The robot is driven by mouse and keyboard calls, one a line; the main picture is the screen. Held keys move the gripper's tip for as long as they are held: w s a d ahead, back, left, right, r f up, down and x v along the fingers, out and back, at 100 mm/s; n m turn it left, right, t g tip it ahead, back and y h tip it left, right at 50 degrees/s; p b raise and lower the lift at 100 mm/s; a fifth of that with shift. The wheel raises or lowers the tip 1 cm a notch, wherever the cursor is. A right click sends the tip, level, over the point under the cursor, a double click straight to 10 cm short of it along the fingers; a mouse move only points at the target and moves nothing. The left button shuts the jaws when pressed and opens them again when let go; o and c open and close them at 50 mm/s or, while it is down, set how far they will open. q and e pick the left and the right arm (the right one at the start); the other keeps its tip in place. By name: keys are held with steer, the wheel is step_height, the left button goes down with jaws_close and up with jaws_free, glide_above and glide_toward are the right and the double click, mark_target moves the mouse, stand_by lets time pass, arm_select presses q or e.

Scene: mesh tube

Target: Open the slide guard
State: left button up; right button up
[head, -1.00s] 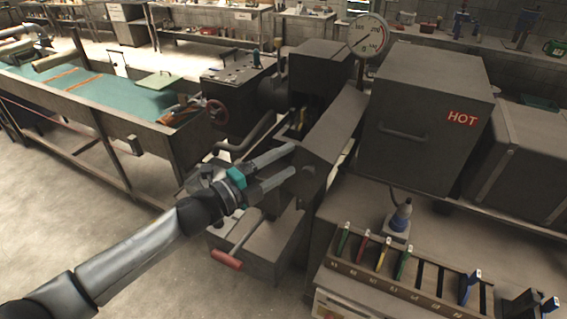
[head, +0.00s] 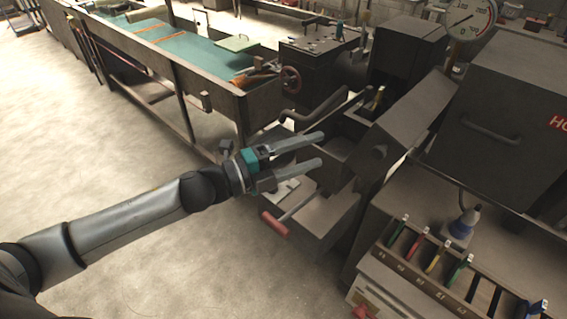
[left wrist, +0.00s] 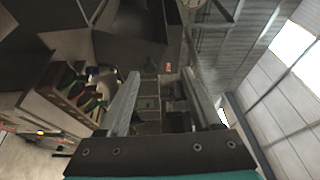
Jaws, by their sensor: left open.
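My right gripper is not in view.
A red-handled lever (head: 275,224) sticks out below my gripper. A curved dark bar (head: 315,108) rises behind it. A rack of coloured tools (head: 430,268) is at the lower right, below a grey box marked HOT (head: 505,120). Open floor (head: 150,260) lies at the left.

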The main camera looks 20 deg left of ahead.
arm_select(q)
steer(key=shift+b+v, duration=0.45)
steer(key=shift+v, duration=2.05)
steer(key=shift+a, duration=0.1)
